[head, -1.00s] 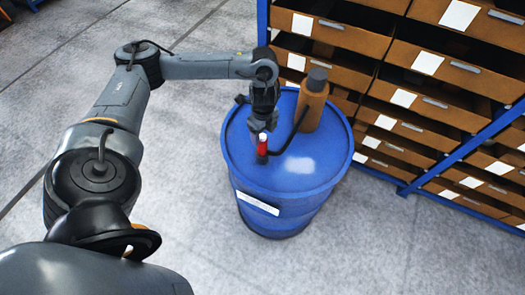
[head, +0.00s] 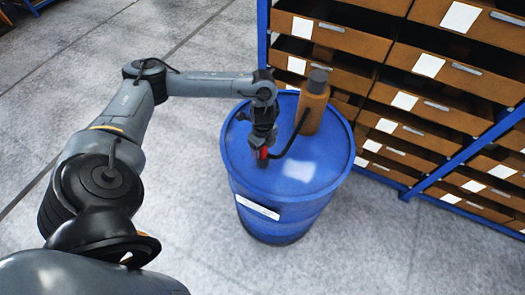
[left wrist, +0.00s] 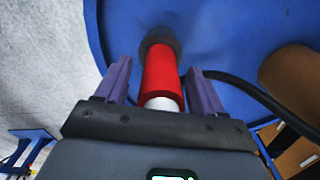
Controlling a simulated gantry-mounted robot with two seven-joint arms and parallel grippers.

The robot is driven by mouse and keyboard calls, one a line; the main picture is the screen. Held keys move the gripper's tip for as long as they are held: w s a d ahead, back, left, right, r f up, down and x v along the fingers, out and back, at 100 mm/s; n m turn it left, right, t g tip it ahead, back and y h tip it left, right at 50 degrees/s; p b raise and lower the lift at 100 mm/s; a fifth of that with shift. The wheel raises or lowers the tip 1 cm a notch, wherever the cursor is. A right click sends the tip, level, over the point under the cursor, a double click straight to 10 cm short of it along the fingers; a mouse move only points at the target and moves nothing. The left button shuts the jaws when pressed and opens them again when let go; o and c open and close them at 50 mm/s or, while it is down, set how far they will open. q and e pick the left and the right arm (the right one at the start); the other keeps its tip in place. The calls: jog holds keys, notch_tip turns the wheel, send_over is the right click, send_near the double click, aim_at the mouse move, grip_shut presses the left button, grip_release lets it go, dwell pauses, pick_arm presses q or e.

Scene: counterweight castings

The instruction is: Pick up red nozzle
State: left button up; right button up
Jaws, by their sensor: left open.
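The red nozzle (head: 263,153) stands on top of the blue drum (head: 310,170) in the head view, mostly covered by my left gripper. In the left wrist view the red nozzle (left wrist: 162,72) has a dark base and a white end towards the camera. My left gripper (head: 262,146) is directly over it, pointing down. In the left wrist view the open fingers (left wrist: 158,78) stand on either side of the nozzle, with a gap visible on each side. My right gripper is not in view.
An orange-brown bottle (head: 313,104) with a grey cap stands on the drum behind the nozzle. A black hose (head: 292,137) curves between them. A blue-framed shelf with brown drawers (head: 420,95) stands close at the right. The floor at left is clear.

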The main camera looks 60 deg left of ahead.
pick_arm(q)
jog(key=c, duration=0.9)
jog(key=shift+c, duration=0.2)
